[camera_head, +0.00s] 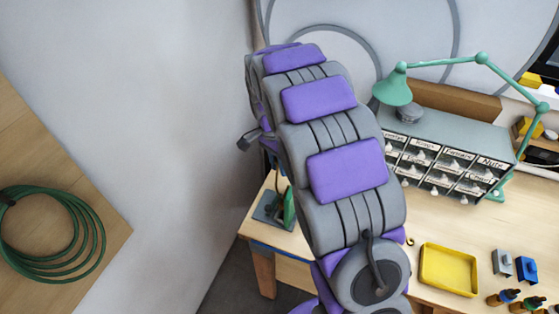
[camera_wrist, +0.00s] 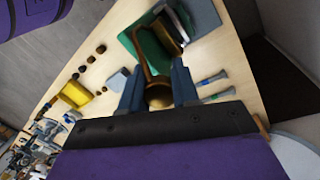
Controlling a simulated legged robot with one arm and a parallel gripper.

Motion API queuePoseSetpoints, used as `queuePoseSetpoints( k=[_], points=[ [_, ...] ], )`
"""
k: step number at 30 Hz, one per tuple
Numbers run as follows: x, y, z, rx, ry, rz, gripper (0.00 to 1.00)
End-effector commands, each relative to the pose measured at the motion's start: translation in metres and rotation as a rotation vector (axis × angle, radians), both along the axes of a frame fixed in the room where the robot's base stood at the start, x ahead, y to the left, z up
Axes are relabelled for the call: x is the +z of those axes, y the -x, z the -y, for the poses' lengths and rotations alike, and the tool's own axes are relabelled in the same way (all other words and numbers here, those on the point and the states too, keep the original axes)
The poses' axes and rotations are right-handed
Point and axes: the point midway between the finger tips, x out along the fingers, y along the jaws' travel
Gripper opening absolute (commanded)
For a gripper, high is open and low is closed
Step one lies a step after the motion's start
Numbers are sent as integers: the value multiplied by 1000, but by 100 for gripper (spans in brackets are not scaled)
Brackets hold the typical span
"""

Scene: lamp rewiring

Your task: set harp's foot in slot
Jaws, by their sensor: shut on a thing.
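In the wrist view, my gripper (camera_wrist: 158,82) has its two dark blue fingers on either side of a rounded brass piece. From it a thin curved brass rod, the harp (camera_wrist: 140,48), runs up and away in the picture. The gripper is shut on the harp. A green block or panel (camera_wrist: 130,38) lies just beyond the fingers, next to grey plates. I cannot make out the slot, nor whether the harp's foot touches anything. In the head view my purple and grey arm hides the gripper and the harp; a green piece (camera_head: 289,208) shows on the bench's left end.
A green desk lamp (camera_head: 393,88) and a labelled drawer cabinet (camera_head: 445,135) stand at the back right of the bench. A yellow tray (camera_head: 447,270), small blocks and bottles are at the front right. A green hose coil (camera_head: 90,235) hangs left.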

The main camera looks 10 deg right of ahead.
Motion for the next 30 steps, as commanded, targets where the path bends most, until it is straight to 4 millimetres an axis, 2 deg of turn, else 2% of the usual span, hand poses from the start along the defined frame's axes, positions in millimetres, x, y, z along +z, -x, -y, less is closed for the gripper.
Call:
queuePoseSetpoints(
  k=[15,30],
  points=[
    [-22,0,0,0,0,0,0],
    [-25,0,0,0,0,1,0]
  ],
)
